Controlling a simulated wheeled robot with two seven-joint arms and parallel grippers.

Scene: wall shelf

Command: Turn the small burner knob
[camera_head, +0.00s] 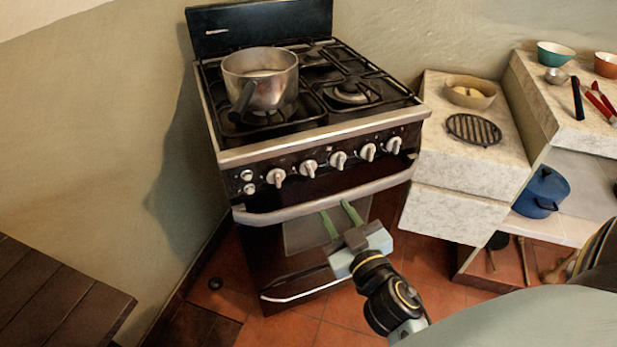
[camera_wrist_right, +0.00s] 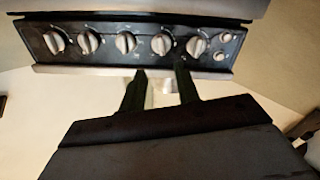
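The stove's front panel (camera_head: 323,165) carries a row of several silver-grey knobs, including the leftmost knob (camera_head: 276,177), the second knob (camera_head: 308,168), the middle knob (camera_head: 338,160) and the rightmost knob (camera_head: 393,145). I cannot tell which one is the small burner's. My right gripper (camera_head: 336,209) is in front of the oven door, below the knob row, with its green fingers apart and nothing between them. In the right wrist view, the panel appears the other way round; the fingers (camera_wrist_right: 160,73) point toward one knob (camera_wrist_right: 161,44) without touching it. My left gripper is not in view.
The oven handle bar (camera_head: 320,200) runs below the knobs. A metal pot (camera_head: 262,75) stands on the stove's left burner. Stone counters (camera_head: 470,150) with a bowl and black grate stand to the right. A dark wooden surface (camera_head: 60,300) is at lower left.

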